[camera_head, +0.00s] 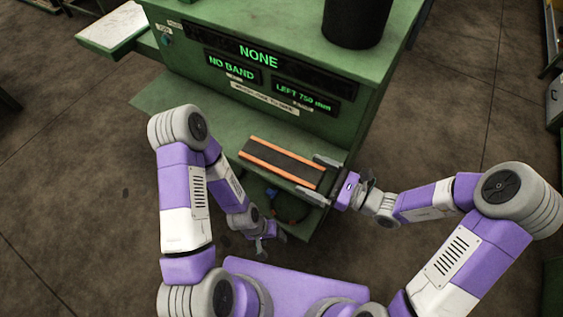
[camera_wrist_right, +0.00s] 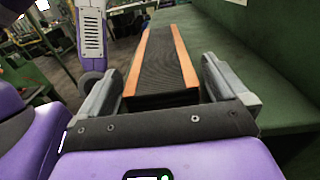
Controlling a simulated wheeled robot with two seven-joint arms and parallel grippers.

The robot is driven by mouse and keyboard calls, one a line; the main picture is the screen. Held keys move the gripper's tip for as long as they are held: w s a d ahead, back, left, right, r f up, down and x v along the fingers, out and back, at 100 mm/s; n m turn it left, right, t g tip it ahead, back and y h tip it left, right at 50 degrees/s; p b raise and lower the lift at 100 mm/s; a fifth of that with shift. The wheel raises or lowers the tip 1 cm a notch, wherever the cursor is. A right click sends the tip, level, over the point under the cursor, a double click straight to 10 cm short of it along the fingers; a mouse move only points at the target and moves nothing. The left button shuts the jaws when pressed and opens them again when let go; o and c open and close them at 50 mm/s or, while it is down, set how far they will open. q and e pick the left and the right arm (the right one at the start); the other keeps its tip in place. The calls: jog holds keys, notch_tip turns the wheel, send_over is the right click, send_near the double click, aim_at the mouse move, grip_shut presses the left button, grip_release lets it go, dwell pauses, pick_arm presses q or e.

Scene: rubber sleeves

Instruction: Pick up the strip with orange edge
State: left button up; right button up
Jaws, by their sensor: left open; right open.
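The strip with orange edges (camera_head: 281,162) is dark and ribbed, with an orange band along each long side. It lies on the green bench ledge. In the right wrist view the strip (camera_wrist_right: 162,62) runs away from me, and its near end sits between the fingers. It looks like the top of a stack. My right gripper (camera_head: 318,179) is open, one finger on each side of the strip's right end; whether the fingers touch it I cannot tell. The right gripper also shows in its wrist view (camera_wrist_right: 165,95). My left gripper (camera_head: 266,240) is open and empty, low in front of the ledge.
The green machine (camera_head: 290,65) stands behind the ledge, with lit displays reading NONE, NO BAND and LEFT 750 mm. A black cylinder (camera_head: 357,20) stands on top. The green ledge (camera_head: 180,100) is bare to the left of the strip. Something dark and coiled lies below the ledge.

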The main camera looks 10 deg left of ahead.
jog(key=c, duration=1)
